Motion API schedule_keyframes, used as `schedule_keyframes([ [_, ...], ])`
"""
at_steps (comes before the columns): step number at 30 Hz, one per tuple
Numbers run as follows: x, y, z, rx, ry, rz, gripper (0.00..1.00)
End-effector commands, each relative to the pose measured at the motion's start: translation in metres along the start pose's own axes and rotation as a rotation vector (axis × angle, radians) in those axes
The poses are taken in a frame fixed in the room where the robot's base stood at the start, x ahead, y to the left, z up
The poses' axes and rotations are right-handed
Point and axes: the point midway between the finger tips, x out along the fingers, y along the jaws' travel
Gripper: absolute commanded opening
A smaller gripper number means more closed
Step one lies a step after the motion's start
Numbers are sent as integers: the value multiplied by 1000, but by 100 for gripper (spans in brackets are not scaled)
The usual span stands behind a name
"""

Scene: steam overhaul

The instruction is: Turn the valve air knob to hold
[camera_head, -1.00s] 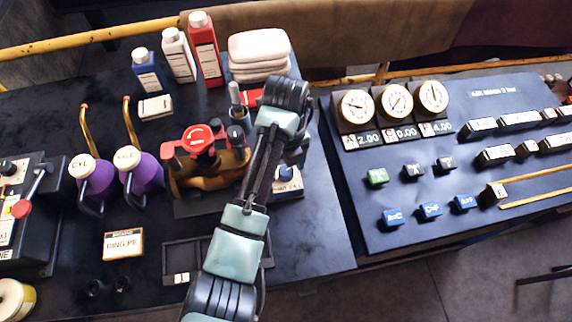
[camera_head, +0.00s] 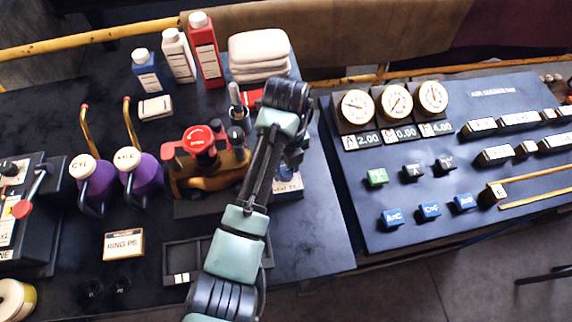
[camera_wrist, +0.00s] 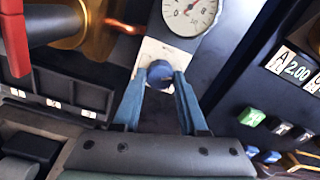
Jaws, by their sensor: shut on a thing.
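A round blue knob (camera_wrist: 159,73) shows in the wrist view, in front of a pale plate (camera_wrist: 154,56). My gripper (camera_wrist: 160,80) has one blue-grey finger on each side of the knob and is shut on it. The fingers hide the knob's sides, and I cannot read which setting it points to. In the head view, the knob (camera_head: 284,173) is mostly hidden by my arm, right of the brass valve body (camera_head: 200,180) with its red top. Part of its labelled base plate (camera_head: 289,188) shows below it.
A dial gauge (camera_wrist: 191,12) stands just beyond the knob. The panel (camera_head: 440,210) at right carries gauges and small coloured blocks. Two purple oil cans (camera_head: 143,174) stand at left. A dark compartment tray (camera_head: 202,262) lies in front of the valve. Bottles and folded cloths stand behind.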

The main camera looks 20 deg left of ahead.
Motion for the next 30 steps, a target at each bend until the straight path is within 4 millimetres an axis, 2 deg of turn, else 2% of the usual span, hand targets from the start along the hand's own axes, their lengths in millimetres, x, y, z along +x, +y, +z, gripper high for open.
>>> schedule_keyframes([
  [8,-4,0,0,-151,1,0,0],
  [30,-3,0,1,-808,-1,0,0],
])
